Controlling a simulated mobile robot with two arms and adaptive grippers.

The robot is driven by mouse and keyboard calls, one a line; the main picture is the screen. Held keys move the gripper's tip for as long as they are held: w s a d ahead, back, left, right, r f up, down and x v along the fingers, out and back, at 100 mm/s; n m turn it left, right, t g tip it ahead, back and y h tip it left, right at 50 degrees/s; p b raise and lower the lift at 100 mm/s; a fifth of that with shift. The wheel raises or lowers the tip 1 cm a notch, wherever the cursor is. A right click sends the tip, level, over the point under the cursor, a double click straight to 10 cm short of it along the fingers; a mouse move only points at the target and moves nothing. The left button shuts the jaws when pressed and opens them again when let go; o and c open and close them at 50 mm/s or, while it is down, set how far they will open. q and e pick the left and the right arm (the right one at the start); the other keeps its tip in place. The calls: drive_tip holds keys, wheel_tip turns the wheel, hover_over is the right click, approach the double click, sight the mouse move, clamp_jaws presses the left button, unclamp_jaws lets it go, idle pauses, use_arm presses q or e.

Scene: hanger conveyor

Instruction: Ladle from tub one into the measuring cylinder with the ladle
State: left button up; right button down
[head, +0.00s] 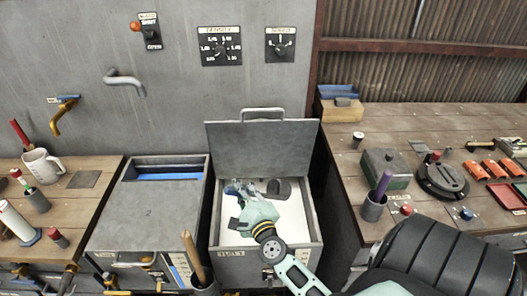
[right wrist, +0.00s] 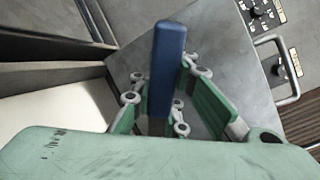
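Tub one (head: 314,222) is the grey tub at the centre, with its lid (head: 258,147) raised and white content (head: 230,236) inside. My right gripper (head: 240,192) is over the tub's opening. In the right wrist view its green fingers (right wrist: 168,105) are around a blue upright handle (right wrist: 168,60), which appears to be the ladle's. A dark rounded piece (head: 279,188) beside the gripper, over the white content, looks like the ladle's bowl; its join to the handle is hidden. A white cylinder (head: 15,221) with a blue base, probably the measuring cylinder, stands on the left bench. My left gripper is not in view.
A second tub (head: 150,215) with a mostly closed grey lid stands just left of tub one. A cup with a wooden handle (head: 195,258) is in front. A white jug (head: 42,165) is on the left bench. The right bench holds a grey-green box (head: 386,168) and several other items.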

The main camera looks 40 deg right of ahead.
drive_tip(key=s+d+r+m+p, duration=0.1)
drive_tip(key=d+r+m+p, duration=0.1)
drive_tip(key=d+r+m, duration=0.1)
drive_tip(key=shift+s+d+r+m, duration=0.15)
drive_tip(key=shift+d+r+m, duration=0.3)
drive_tip(key=shift+r, duration=0.3)
drive_tip(key=s+d+r+m+p, duration=0.1)
drive_tip(key=s+d+r+m, duration=0.1)
drive_tip(key=d+m, duration=0.3)
drive_tip(key=shift+d, duration=0.65)
drive_tip(key=d+m, duration=0.2)
drive_tip(key=shift+s+d+f, duration=0.1)
drive_tip(key=shift+s+d, duration=0.25)
drive_tip(key=shift+d, duration=0.05)
